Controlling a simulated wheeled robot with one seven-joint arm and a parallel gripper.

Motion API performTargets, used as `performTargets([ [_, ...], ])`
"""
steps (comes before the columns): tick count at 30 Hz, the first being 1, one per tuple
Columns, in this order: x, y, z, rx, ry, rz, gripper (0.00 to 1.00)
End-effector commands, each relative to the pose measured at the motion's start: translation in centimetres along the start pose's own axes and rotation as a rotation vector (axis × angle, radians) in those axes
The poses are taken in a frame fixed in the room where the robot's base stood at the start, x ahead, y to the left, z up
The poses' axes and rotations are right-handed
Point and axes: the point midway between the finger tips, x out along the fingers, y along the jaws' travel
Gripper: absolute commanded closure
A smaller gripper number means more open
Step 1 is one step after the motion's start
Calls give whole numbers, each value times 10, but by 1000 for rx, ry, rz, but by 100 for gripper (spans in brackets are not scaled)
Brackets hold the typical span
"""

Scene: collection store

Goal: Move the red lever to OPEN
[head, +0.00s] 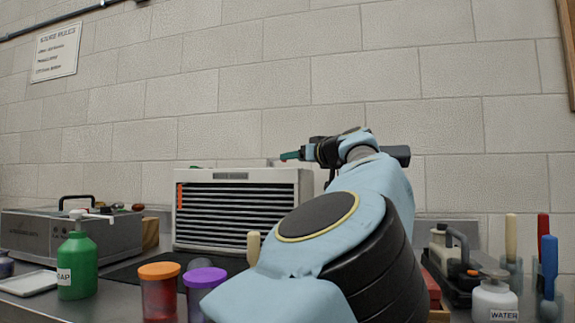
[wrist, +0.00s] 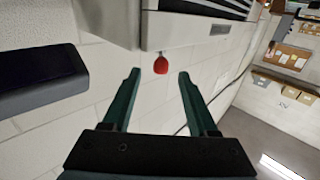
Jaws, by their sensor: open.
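The red lever's rounded red end (wrist: 161,64) shows in the wrist view, close to the edge of a white housing. It lies between the lines of my gripper's two dark green fingers, beyond their tips. My gripper (wrist: 157,75) is open and empty, with a clear gap around the red end. In the head view my gripper (head: 290,155) is just above the top of the white slatted unit (head: 305,195), towards its right side. The lever's red end cannot be made out in the head view. No OPEN mark is readable.
An orange strip (head: 179,196) is on the unit's left front. A green bottle (head: 77,265), an orange-lidded jar (head: 160,290) and a purple-lidded jar (head: 204,283) stand in front. A white WATER bottle (head: 494,298) is at right. The block wall behind is bare near my gripper.

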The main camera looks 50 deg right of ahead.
Motion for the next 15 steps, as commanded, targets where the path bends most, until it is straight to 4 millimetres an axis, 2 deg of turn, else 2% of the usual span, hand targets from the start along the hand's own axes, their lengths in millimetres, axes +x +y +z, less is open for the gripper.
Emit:
performTargets([
  [1,-12,1,2,-2,-1,3,41],
  [6,-35,0,1,-1,0,1,41],
  [10,-44,0,0,-1,0,1,41],
  [15,-46,0,0,0,0,0,41],
])
